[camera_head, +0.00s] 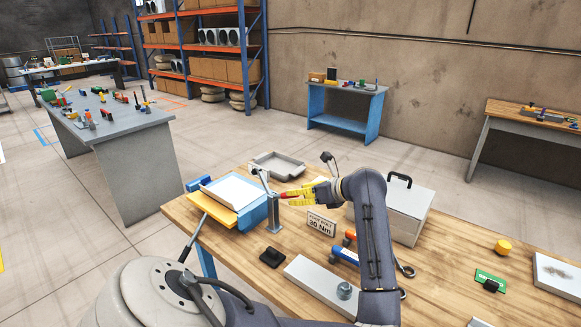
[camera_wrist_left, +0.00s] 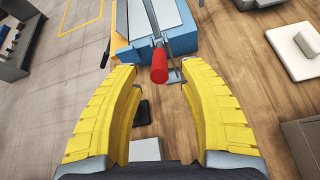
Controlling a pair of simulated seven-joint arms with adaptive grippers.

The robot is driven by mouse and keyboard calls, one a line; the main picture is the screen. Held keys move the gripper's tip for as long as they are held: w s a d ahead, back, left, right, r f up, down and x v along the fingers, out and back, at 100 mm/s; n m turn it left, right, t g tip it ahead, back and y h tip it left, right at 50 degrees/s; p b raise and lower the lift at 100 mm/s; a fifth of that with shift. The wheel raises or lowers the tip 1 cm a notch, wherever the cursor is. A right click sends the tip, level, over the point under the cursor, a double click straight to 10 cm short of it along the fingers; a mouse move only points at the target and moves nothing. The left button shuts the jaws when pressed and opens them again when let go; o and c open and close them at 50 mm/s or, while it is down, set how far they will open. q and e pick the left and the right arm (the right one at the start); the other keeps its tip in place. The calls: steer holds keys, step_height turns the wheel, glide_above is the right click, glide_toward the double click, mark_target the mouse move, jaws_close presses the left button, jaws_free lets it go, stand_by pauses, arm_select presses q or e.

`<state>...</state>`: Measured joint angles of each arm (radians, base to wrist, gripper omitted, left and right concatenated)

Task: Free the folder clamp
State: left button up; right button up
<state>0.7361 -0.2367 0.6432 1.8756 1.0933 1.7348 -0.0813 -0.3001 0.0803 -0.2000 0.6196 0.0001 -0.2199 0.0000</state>
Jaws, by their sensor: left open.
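The folder is a blue machine (camera_head: 257,213) with a pale sheet (camera_head: 232,190) and a yellow front part (camera_head: 212,208), at the table's left end. Its clamp has a grey upright post (camera_head: 271,212) and a lever with a red handle (camera_head: 291,194). In the left wrist view the red handle (camera_wrist_left: 159,66) lies ahead, at the fingertips and between them, with gaps on both sides. My left gripper (camera_head: 298,196) is open, its yellow fingers level with the handle; it also shows in the left wrist view (camera_wrist_left: 157,84). My right gripper is not in view.
A grey tray (camera_head: 277,166) stands behind the clamp. A torque sign (camera_head: 321,224) and grey lidded box (camera_head: 410,205) stand to the right. A black pad (camera_head: 272,257), metal plate (camera_head: 312,281) and wrench (camera_head: 406,269) lie nearer.

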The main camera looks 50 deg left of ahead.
arm_select(q)
steer(key=shift+v, duration=2.65)
steer(key=shift+a, duration=0.1)
